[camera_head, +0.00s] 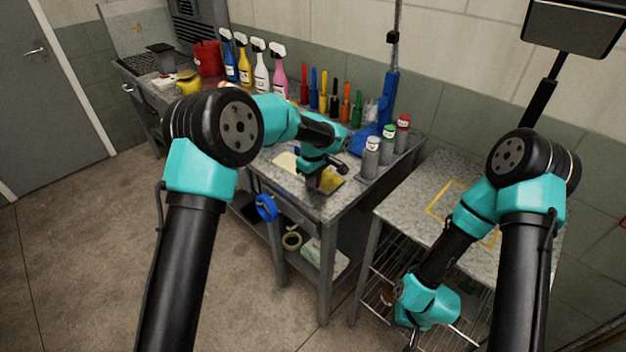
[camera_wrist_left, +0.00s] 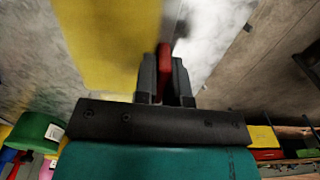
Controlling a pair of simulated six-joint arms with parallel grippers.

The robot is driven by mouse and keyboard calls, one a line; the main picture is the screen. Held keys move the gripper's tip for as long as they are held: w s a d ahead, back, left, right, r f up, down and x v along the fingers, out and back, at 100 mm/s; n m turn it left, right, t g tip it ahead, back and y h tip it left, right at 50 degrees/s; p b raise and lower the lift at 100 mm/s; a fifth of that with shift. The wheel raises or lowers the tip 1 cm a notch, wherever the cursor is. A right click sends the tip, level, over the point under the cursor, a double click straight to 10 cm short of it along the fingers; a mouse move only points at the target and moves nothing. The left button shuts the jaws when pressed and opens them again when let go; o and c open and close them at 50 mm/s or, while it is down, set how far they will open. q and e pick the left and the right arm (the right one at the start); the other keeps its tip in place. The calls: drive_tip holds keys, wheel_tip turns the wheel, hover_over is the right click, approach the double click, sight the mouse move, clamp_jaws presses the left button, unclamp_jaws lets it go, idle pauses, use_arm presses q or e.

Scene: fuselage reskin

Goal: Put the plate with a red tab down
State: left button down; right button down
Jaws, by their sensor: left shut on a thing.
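My left gripper (camera_head: 316,184) is over the near part of the grey bench (camera_head: 322,205), pointing down. In the left wrist view its fingers (camera_wrist_left: 165,80) are closed on a red tab (camera_wrist_left: 165,58). The tab's plate is hard to make out; a bright shiny surface (camera_wrist_left: 212,38) shows just beyond the tab, and I cannot tell whether it is the plate. A yellow area (camera_wrist_left: 105,40) lies beside the fingers, and a yellow patch (camera_head: 331,184) shows beside the gripper in the head view. My right gripper (camera_head: 412,342) hangs low near the bottom edge, its fingers barely visible.
Three cans (camera_head: 371,158) stand on the bench's right end, near a blue stand (camera_head: 388,100). Spray bottles (camera_head: 261,65) and upright tools (camera_head: 323,92) line the back. The right table (camera_head: 408,190) carries a yellow outline (camera_head: 436,203).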

use_arm(q)
drive_tip(key=shift+f, duration=0.25)
drive_tip(key=c, duration=1.2)
unclamp_jaws()
drive_tip(key=shift+r, duration=0.1)
wheel_tip(320, 180, up, 12)
drive_tip(key=shift+r, duration=0.1)
drive_tip(key=shift+o, duration=0.4)
